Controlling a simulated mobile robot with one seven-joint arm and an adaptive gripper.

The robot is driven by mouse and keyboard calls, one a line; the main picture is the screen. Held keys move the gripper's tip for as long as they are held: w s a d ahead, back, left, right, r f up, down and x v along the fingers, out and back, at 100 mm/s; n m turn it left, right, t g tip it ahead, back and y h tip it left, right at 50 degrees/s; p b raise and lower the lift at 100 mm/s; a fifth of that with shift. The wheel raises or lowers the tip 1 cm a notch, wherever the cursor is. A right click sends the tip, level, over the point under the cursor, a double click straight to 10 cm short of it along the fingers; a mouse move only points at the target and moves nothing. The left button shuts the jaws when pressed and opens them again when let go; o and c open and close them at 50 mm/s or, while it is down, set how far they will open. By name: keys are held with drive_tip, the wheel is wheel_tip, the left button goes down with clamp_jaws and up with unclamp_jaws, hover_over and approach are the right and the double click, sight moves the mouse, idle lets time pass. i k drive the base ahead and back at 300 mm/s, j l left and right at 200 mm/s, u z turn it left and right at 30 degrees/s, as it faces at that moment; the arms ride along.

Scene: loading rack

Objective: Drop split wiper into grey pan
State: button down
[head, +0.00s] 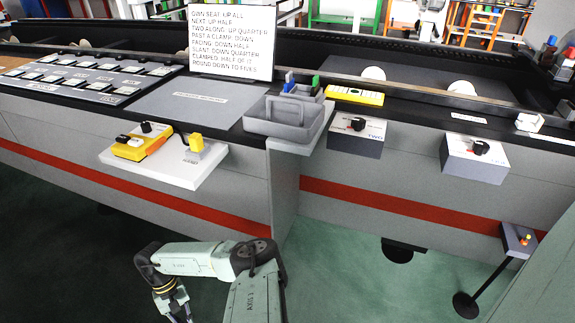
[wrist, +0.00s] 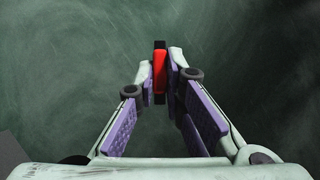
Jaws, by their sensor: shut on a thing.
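The grey pan (head: 247,124) sits on a ledge at the middle of the long counter, and I see nothing lying in it. My gripper (wrist: 160,72) is shut on a small red piece with black ends (wrist: 159,64), which I take to be the split wiper. The piece stands between the fingertips, over green floor. In the head view my gripper (head: 180,312) hangs low at the bottom edge, in front of the counter and well below and left of the pan. The held piece cannot be made out there.
A white shelf (head: 195,178) with a yellow device (head: 143,146) juts out left of the pan. A holder with a blue and a green item stands behind the pan. Grey knob boxes (head: 356,137) are to the right. A printed sign (head: 231,42) stands behind. Open floor lies in front.

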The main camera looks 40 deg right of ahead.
sight(283, 116)
drive_tip(key=k+l, duration=0.1)
drive_tip(key=l, duration=0.4)
drive_tip(key=k+l, duration=0.1)
drive_tip(key=l, duration=0.45)
drive_tip(key=k+l, duration=0.1)
drive_tip(key=l, duration=0.4)
drive_tip(key=k+l, duration=0.15)
drive_tip(key=l, duration=0.35)
